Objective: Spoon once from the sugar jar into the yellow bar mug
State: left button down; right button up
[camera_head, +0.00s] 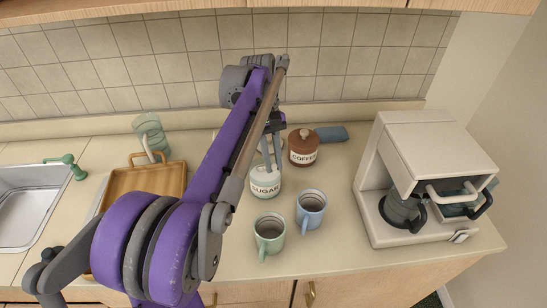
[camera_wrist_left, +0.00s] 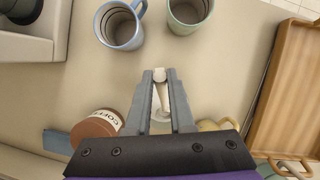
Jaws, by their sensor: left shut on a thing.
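The white sugar jar (camera_head: 265,183), labelled SUGAR, stands on the counter behind two mugs in the head view. My left gripper (camera_head: 272,150) points down just above its top. In the left wrist view my left gripper (camera_wrist_left: 161,100) is shut on a pale, slim, round-ended handle, which looks like the spoon (camera_wrist_left: 161,78). Its lower end is not clear, so I cannot tell whether it is inside the jar. The yellow mug (camera_wrist_left: 216,124) is partly hidden behind the gripper in the wrist view, and my arm hides it in the head view.
A green mug (camera_head: 269,236) and a blue mug (camera_head: 311,210) stand in front of the jar. The brown coffee jar (camera_head: 303,150) is close behind at right. A coffee machine (camera_head: 405,165) stands further right. A wooden tray (camera_head: 176,178) and a sink (camera_head: 28,210) are left.

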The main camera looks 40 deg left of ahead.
pick_arm(q)
notch_tip(320, 180, down, 3)
jog(key=shift+r+b, duration=0.2)
jog(key=shift+b, duration=0.45)
jog(key=shift+s+d+r+t+y+p, duration=0.15)
jog(key=shift+d+r+y+p, duration=0.15)
jog(key=shift+r, duration=0.25)
jog(key=shift+s+d+r+t+y+p, duration=0.15)
jog(key=shift+r+p, duration=0.2)
jog(key=shift+r, duration=0.2)
jog(key=shift+d+r, duration=0.15)
jog(key=shift+r, duration=0.15)
jog(key=shift+s+d+r+t+y+p, duration=0.25)
jog(key=shift+s+d+t+y, duration=0.3)
jog(key=shift+d+y, duration=0.35)
jog(key=shift+s+d+r+t+y+p, duration=0.1)
jog(key=shift+s+d+t+y+p, duration=0.3)
jog(key=shift+d+t+y, duration=0.5)
jog(key=shift+s+d+r+t+y+p, duration=0.2)
jog(key=shift+s+d+t+y+p, duration=0.25)
jog(key=shift+y, duration=0.7)
jog(key=shift+d, duration=0.1)
